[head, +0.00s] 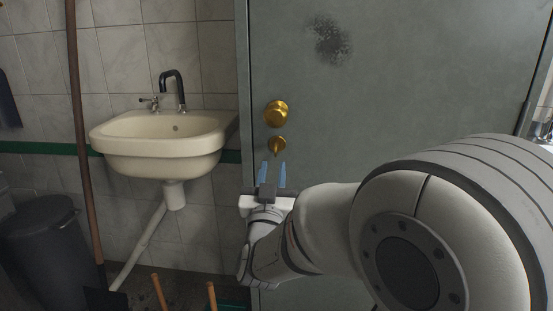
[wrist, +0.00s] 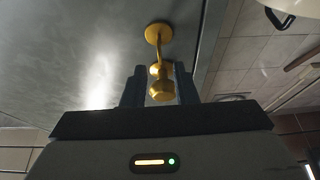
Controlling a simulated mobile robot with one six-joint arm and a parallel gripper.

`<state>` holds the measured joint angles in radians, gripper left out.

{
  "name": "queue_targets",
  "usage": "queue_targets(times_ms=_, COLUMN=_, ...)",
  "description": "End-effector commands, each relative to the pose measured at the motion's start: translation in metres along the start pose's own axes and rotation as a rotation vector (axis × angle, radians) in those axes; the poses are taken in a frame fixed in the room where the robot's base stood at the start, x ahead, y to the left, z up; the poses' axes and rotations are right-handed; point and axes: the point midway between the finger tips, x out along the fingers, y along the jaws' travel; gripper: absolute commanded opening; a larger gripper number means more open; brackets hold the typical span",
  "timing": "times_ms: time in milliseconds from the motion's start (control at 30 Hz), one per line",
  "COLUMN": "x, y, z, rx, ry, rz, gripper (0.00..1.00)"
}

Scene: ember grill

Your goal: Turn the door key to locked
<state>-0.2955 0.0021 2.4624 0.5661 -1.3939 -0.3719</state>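The grey-green door (head: 400,110) carries a round brass knob (head: 277,112). Below it is a smaller brass key piece (head: 276,145) with a narrow part pointing down. My gripper (head: 273,174) is open, with its blue fingertips just below the key piece, one to each side. In the wrist view brass parts (wrist: 161,92) show between the two dark fingers (wrist: 160,88), with a round brass plate (wrist: 158,33) beyond them. The knob and key overlap there, so I cannot tell them fully apart. No grip on the key shows.
A cream sink (head: 165,140) with a dark tap hangs on the tiled wall left of the door. A long brown pole (head: 80,130) and a dark bin (head: 45,235) stand further left. Two wooden handles (head: 160,292) rise at the bottom.

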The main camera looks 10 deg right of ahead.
Motion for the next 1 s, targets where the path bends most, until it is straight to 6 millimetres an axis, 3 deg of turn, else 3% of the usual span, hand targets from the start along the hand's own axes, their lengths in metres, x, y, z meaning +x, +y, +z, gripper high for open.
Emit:
queue_targets(times_ms=433, x=0.064, y=0.001, z=-0.001, rx=-0.001, ry=0.001, rz=0.002, gripper=0.26)
queue_targets(times_ms=800, x=0.072, y=0.001, z=-0.001, rx=-0.001, ry=-0.001, rz=0.000, gripper=0.26)
queue_targets(times_ms=1000, x=0.071, y=0.000, z=-0.001, rx=-0.001, ry=-0.001, rz=0.000, gripper=0.10)
